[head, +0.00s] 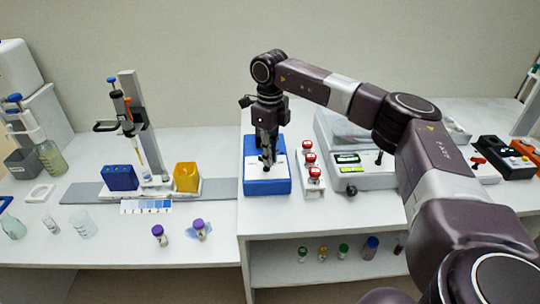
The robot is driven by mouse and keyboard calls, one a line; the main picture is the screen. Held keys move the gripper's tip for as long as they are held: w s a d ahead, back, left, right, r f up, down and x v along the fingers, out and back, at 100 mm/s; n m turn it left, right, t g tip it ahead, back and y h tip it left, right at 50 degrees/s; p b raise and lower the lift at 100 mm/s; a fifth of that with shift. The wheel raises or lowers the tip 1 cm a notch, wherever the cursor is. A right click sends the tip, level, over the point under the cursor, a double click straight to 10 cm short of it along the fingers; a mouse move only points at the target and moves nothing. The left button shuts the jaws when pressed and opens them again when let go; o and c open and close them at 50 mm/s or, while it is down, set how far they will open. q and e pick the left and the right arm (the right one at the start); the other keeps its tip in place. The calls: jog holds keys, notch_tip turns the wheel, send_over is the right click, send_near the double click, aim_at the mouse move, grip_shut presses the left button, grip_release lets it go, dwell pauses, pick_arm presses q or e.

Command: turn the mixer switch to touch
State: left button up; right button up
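A white box with a blue front, which looks like the mixer (267,187), stands near the left edge of the raised middle bench. My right gripper (267,160) points down over its top, with the fingertips at or just above the white panel. The fingers look close together, but they are too small and dark to tell whether they are open, shut or on something. The mixer's switch cannot be made out; the gripper covers that part of the panel. My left gripper is not in view.
A rack with red-capped vials (311,172) stands close to the right of the mixer. A grey-white instrument (363,182) sits farther right, under my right arm. On the left, a pipette stand (133,110), a blue box (121,178) and a yellow box (186,177) stand near the mixer.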

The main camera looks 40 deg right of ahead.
grip_shut()
jog(key=m, duration=0.1)
jog(key=m+p, duration=0.1)
jog(key=shift+a+r+m, duration=0.15)
jog(key=shift+a+m, duration=0.05)
jog(key=shift+m, duration=0.2)
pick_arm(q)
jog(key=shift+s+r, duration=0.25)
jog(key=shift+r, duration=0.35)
pick_arm(e)
jog(key=shift+a+m, duration=0.1)
jog(key=shift+m, duration=1.2)
jog(key=o, duration=0.6)
grip_release()
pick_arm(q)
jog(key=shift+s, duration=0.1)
pick_arm(e)
jog(key=shift+r, duration=0.15)
notch_tip(320, 180, up, 12)
jog(key=shift+f, duration=0.2)
